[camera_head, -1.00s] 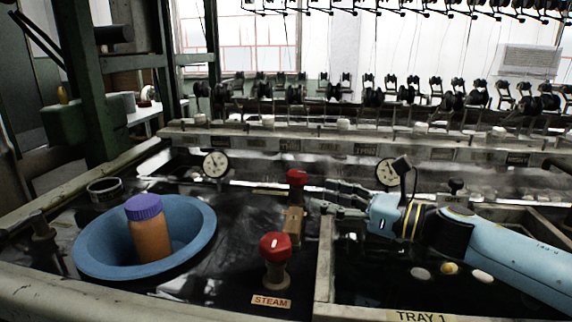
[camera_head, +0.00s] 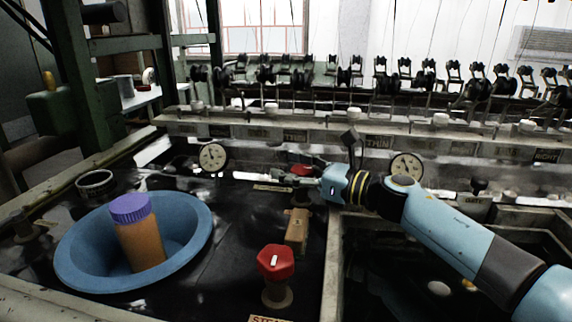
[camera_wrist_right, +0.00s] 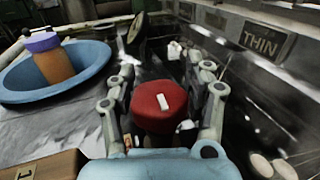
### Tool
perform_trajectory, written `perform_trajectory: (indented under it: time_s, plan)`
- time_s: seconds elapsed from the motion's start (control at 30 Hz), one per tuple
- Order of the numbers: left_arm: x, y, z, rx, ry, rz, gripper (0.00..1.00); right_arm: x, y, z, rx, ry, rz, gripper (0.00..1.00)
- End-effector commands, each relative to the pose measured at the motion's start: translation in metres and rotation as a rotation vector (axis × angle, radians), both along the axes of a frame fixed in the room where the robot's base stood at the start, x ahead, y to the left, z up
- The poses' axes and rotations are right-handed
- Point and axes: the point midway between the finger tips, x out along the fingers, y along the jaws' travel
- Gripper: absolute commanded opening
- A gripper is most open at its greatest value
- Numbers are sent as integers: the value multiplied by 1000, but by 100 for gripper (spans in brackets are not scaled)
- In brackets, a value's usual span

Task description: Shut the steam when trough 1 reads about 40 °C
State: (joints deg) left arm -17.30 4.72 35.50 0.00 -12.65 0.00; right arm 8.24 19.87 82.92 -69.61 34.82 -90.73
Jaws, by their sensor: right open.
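A red knob (camera_head: 276,262) with a white mark stands at the front beside the STEAM label (camera_head: 270,319). A second red knob (camera_head: 303,170) stands farther back. My right gripper (camera_head: 300,180) is at this rear knob. In the right wrist view the red knob (camera_wrist_right: 160,105) sits between the spread fingers of my open right gripper (camera_wrist_right: 168,72), its white mark showing; contact cannot be told. Two round dials, a left one (camera_head: 213,157) and a right one (camera_head: 407,167), face me; their readings are too small to tell. My left gripper is out of view.
A blue basin (camera_head: 72,262) holds an orange jar (camera_head: 141,245) with a purple lid. A small wooden block (camera_head: 298,228) lies between the two knobs. A tray frame (camera_head: 333,265) is at the right, below my right arm. A row of spools lines the back.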

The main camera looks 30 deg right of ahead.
Motion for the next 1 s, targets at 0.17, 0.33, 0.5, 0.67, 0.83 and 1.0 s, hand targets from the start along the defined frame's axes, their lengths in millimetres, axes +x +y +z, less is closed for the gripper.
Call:
perform_trajectory:
  time_s: [0.17,0.33,0.5,0.67,0.83,1.0]
  plan:
    - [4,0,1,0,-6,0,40,10,6,0,0,1,0,52]
    - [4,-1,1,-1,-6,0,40,10,7,-1,-1,1,0,52]
    - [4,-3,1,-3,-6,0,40,10,7,-1,-1,1,0,40]
    - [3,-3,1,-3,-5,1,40,10,7,-1,-1,1,0,19]
    - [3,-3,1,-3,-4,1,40,10,7,-1,-1,1,1,0]
    - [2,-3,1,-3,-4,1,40,9,7,-1,-1,2,1,0]
